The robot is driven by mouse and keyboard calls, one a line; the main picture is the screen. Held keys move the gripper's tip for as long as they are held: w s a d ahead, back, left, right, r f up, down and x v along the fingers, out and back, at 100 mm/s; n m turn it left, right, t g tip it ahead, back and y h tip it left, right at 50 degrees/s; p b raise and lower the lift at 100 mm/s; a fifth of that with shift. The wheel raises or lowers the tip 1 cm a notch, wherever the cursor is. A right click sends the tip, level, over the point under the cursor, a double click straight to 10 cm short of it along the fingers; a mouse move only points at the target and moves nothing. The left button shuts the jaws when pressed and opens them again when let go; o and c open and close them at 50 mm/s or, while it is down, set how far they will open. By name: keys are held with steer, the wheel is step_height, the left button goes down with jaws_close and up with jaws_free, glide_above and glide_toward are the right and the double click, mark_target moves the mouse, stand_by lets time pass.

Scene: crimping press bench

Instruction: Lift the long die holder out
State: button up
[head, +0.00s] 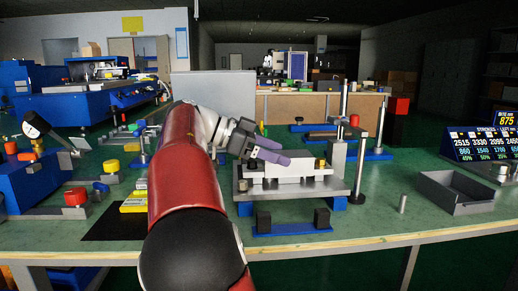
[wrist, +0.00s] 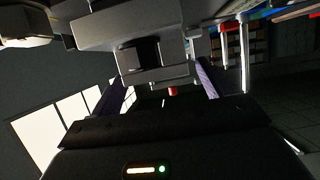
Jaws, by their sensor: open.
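A long pale grey block (head: 300,168), which looks like the long die holder, lies on the raised metal plate (head: 290,190) of the bench press. Whether the fingers touch the block cannot be told.
Two steel posts (head: 360,135) stand just right and behind the plate. A blue bar with two black blocks (head: 290,228) lies in front. A grey open tray (head: 455,192) and a small metal cylinder (head: 403,204) are to the right. Bench space between is clear.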

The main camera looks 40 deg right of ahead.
mark_target(287, 154)
steer(key=shift+x, duration=1.8)
steer(key=c, duration=1.6)
steer(key=shift+r+p, duration=1.9)
steer(key=shift+r, duration=1.2)
